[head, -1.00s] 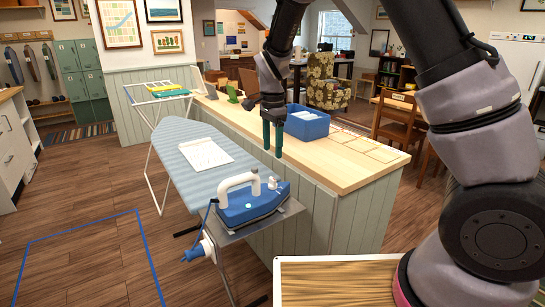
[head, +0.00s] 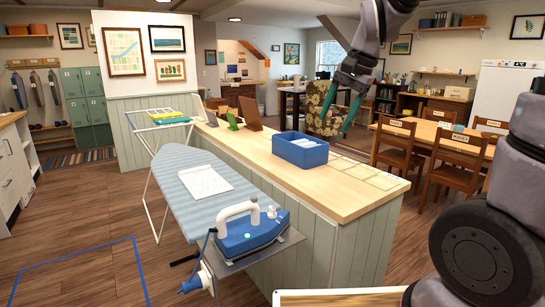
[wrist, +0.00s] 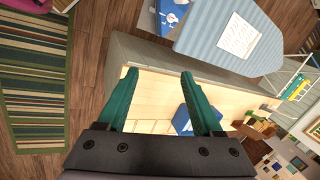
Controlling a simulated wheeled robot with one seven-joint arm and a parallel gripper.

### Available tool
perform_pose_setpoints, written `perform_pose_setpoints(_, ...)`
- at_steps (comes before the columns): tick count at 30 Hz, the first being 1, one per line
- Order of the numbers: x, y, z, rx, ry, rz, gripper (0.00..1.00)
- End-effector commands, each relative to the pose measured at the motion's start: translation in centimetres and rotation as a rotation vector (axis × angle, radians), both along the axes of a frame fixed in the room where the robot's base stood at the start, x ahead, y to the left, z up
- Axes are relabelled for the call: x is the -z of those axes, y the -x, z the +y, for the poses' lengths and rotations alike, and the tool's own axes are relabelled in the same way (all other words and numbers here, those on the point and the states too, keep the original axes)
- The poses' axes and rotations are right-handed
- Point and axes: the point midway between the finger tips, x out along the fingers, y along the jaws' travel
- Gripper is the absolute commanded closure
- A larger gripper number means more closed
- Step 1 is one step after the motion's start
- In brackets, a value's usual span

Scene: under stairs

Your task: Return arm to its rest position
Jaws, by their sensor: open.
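My gripper (head: 338,113) is raised in the upper right of the head view, above and to the right of the blue bin on the counter. Its two green fingers are apart with nothing between them. They also show apart in the wrist view (wrist: 161,98), with the pale counter top below. My arm reaches up along the right side of the head view.
A wooden counter (head: 350,201) holds a blue bin (head: 300,153) with white contents. An ironing board (head: 176,173) with a white sheet (head: 205,182) and a blue iron (head: 250,232) stands left of it. Chairs (head: 395,146) and a table stand behind at right. Floor at left is clear.

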Motion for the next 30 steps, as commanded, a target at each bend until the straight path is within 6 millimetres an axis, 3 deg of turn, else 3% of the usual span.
perform_pose_setpoints(1, -1.5, 1.4, -1.6, -0.016, -0.003, -0.053, 0.32)
perform_pose_setpoints(6, -4.5, 6.3, -5.5, -0.107, 0.046, -0.219, 0.32)
perform_pose_setpoints(12, -5.7, 11.1, -8.1, -0.188, 0.156, -0.371, 0.32)
perform_pose_setpoints(15, -5.8, 12.4, -8.7, -0.211, 0.200, -0.411, 0.32)
perform_pose_setpoints(30, -5.8, 13.2, -9.0, -0.229, 0.230, -0.435, 0.32)
